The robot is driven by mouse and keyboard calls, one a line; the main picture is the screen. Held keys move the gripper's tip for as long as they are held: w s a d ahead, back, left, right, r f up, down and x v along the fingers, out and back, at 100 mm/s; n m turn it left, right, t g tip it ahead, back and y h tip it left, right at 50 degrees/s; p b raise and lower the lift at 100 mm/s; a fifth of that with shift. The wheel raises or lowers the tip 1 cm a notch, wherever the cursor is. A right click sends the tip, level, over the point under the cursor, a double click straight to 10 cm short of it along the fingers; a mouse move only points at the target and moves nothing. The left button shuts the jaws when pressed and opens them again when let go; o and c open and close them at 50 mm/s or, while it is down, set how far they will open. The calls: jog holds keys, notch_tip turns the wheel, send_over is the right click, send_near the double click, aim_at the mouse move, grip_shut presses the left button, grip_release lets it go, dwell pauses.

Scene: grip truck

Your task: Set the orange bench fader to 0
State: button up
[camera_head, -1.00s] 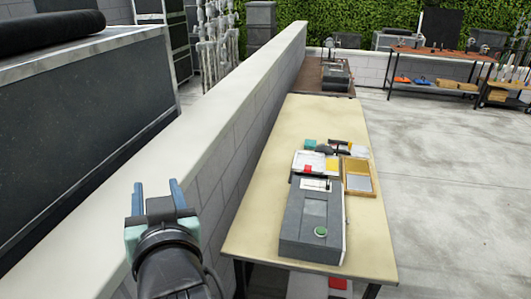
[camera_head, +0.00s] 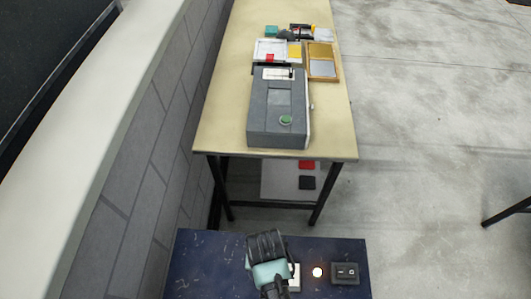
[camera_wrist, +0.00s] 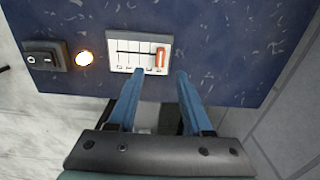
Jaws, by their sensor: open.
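In the wrist view, the orange fader knob (camera_wrist: 160,58) sits at the right end of a dark slot on a white scale plate (camera_wrist: 128,60). Small marks line the plate, too small to read. The plate is on a scratched blue bench (camera_wrist: 230,45). My gripper (camera_wrist: 160,73) is open, its two blue fingertips to either side of the knob's near end; I cannot tell their height above it. In the head view, my gripper (camera_head: 268,268) is over the blue bench (camera_head: 205,262) and hides most of the plate (camera_head: 294,278), including the knob.
A glowing round lamp (camera_head: 317,272) and a black rocker switch (camera_head: 346,272) are beside the plate. A block wall (camera_head: 140,150) runs along the left.

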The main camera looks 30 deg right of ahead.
notch_tip(320, 180, down, 8)
jog(key=shift+w+r, duration=0.1)
jog(key=shift+r, duration=0.15)
jog(key=shift+c, duration=0.2)
grip_shut()
jog(key=shift+d, duration=0.1)
dwell(1.3)
